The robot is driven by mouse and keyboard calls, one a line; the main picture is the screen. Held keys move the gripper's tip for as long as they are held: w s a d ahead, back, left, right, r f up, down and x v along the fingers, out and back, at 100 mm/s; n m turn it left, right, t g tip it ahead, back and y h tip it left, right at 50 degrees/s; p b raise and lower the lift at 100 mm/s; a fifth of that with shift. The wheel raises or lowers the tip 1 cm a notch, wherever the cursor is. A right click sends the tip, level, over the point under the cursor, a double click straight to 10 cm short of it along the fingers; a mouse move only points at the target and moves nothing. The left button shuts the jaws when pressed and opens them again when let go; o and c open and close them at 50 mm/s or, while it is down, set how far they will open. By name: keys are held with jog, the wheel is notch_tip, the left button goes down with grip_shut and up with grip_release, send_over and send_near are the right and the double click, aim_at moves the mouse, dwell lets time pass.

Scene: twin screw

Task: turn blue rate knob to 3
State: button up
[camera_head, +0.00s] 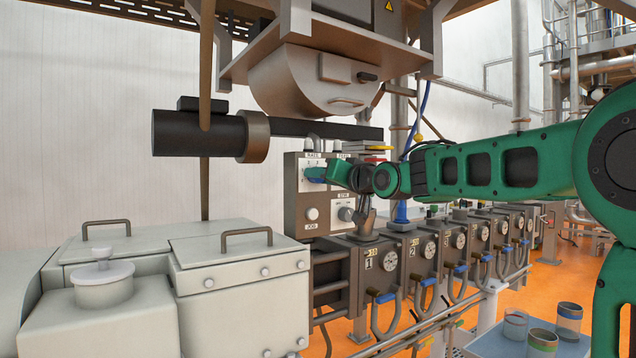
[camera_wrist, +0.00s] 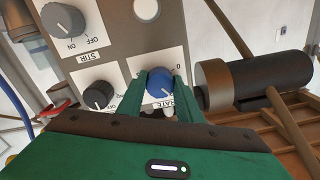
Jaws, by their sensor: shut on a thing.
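The blue rate knob (camera_wrist: 159,82) sits on a white plate of the control panel, with the label RATE beside it in the wrist view. My gripper (camera_wrist: 160,90) has its two green fingers on either side of the knob and is shut on it. A 0 mark shows by the knob; the other marks are hidden or too small, so its setting cannot be read. In the head view my gripper (camera_head: 318,173) reaches the upper left of the control panel (camera_head: 298,205), and the knob is mostly hidden there.
A black knob (camera_wrist: 98,95) and a grey STIR knob (camera_wrist: 63,19) are on the same panel, close to my gripper. A dark cylinder (camera_head: 190,133) on a bar is above and left of the panel. The numbered barrel units (camera_head: 375,262) run below and right.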

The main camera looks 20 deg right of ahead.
jog(key=m, duration=1.1)
jog(key=shift+d+f, duration=0.15)
jog(key=shift+f, duration=0.05)
jog(key=shift+f+m, duration=0.1)
jog(key=shift+m, duration=0.2)
jog(key=o, duration=1)
jog(key=shift+o, duration=0.2)
jog(key=shift+r, duration=0.2)
jog(key=v, duration=1)
jog(key=shift+s, duration=0.35)
